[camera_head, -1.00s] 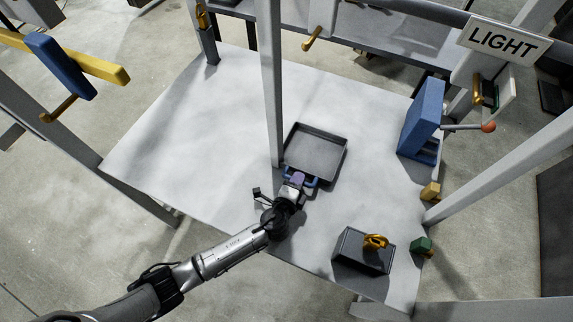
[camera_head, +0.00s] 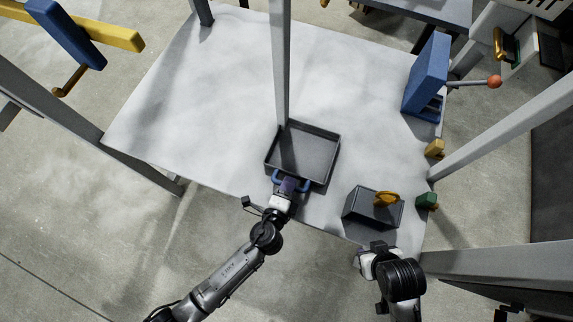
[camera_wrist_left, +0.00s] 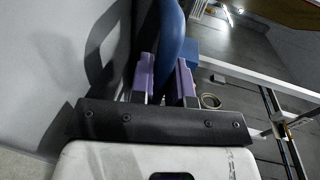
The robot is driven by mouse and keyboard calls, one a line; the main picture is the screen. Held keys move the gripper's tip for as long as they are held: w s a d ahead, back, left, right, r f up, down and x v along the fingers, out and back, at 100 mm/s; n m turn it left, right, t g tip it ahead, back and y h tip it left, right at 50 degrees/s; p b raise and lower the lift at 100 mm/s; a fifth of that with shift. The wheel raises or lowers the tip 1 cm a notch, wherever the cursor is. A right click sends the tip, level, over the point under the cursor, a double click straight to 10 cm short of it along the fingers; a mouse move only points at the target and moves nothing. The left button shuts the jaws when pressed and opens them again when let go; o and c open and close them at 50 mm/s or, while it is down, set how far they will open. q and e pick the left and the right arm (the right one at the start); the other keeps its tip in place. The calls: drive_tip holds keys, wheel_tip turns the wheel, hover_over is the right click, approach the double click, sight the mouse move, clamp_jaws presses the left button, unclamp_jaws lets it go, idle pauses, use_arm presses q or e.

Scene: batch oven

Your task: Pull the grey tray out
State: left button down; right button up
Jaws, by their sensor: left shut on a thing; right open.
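The grey tray (camera_head: 318,129), shallow and rectangular, lies on the pale tabletop near its front edge in the head view. A blue handle (camera_head: 275,177) is on its front side. My left gripper (camera_head: 289,184) is shut on this handle. In the left wrist view the blue handle (camera_wrist_left: 170,45) passes between the purple finger pads of my left gripper (camera_wrist_left: 165,78). My right gripper (camera_head: 369,248) is open and empty at the table's front edge, to the right of the tray, just in front of a dark box.
The dark box (camera_head: 360,207) with a yellow handle (camera_head: 386,198) stands right of the tray. A blue lever block (camera_head: 427,72) with a red-orange knob is at the back right. A grey post (camera_head: 280,60) overlaps the tray's back-left corner in view. The table's left half is clear.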

use_arm(q)
drive_tip(key=c, duration=1.1)
unclamp_jaws()
drive_tip(key=shift+s, duration=0.1)
drive_tip(key=v, duration=1.3)
drive_tip(key=shift+s+a, duration=0.15)
drive_tip(key=shift+s, duration=0.1)
drive_tip(key=shift+r, duration=0.1)
